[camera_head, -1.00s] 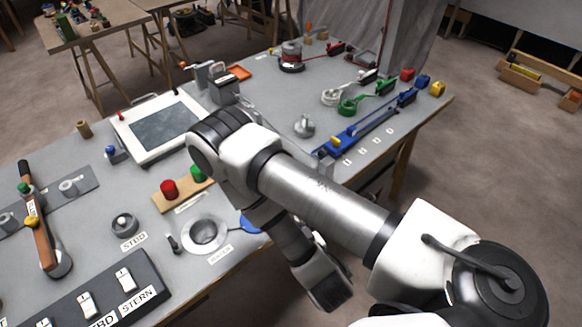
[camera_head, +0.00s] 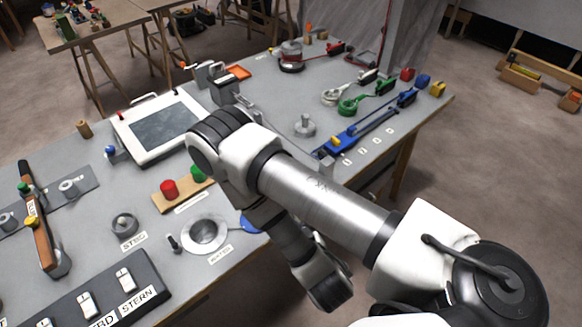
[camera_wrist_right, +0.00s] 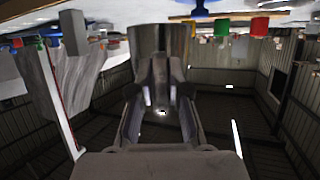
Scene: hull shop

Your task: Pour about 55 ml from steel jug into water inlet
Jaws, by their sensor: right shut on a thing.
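My right gripper (camera_wrist_right: 160,90) is shut on the steel jug (camera_wrist_right: 160,42), whose grey metal wall stands between and beyond the fingers in the right wrist view. In the head view my right arm hides the jug and the fingers, so I cannot tell the jug's tilt or its contents. The water inlet (camera_head: 204,234) is a round metal funnel set in a pale ring at the table's near edge, left of my right wrist. My left gripper is in neither view.
A red button (camera_head: 169,189) and a green button (camera_head: 199,174) sit on a wooden block behind the inlet. A blue item (camera_head: 250,223) shows partly beside my arm. A framed screen (camera_head: 161,127), a knob (camera_head: 124,224) and a switch panel (camera_head: 92,304) stand nearby.

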